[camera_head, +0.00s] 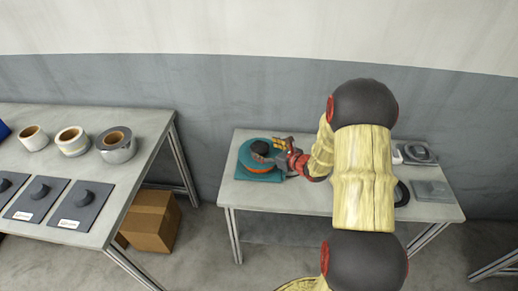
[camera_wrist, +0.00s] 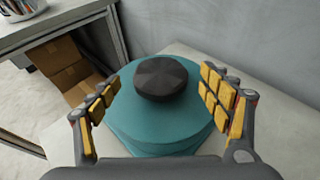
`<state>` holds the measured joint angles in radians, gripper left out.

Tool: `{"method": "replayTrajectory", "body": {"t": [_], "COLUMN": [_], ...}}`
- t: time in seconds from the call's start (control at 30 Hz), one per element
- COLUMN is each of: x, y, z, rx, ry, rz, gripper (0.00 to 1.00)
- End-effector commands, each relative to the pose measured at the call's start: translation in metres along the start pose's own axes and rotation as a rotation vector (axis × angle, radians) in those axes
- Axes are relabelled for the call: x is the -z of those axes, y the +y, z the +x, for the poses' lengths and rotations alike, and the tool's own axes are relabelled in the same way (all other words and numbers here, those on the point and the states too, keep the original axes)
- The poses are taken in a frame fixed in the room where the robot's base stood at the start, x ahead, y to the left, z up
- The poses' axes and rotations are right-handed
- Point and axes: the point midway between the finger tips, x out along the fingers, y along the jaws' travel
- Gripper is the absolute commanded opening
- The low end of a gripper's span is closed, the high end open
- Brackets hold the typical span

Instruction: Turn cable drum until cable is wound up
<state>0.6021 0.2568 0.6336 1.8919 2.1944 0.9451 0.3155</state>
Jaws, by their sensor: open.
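In the wrist view a teal round drum (camera_wrist: 155,125) with a dark faceted knob (camera_wrist: 160,80) on top stands on the table. In the head view the teal drum (camera_head: 247,158) sits at the left end of the right-hand table, partly covered by my gripper. My gripper (camera_wrist: 160,92) is open, with its yellow-padded fingers on either side of the knob and a gap on each side. It also shows in the head view (camera_head: 275,151), reaching in from the right. An orange part (camera_head: 260,168) shows at the drum's front. I cannot make out any loose cable.
Another table (camera_head: 140,133) on the left carries tape rolls (camera_head: 116,145) and dark plates with knobs (camera_head: 84,200). A cardboard box (camera_head: 151,221) stands below it.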

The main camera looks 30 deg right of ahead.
Motion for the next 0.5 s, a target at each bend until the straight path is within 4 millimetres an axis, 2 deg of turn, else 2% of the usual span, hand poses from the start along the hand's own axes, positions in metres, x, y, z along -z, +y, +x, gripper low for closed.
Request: {"method": "replayTrajectory", "body": {"t": [0.03, 0.2, 0.5], "x": [0.003, 0.002, 0.0], "y": [0.001, 0.001, 0.0], "z": [0.01, 0.033, 0.046], "rx": [-0.002, -0.002, 0.0], "ry": [0.001, 0.0, 0.001], "rz": [-0.002, -0.002, -0.002], "gripper": [0.79, 0.79, 0.79]}}
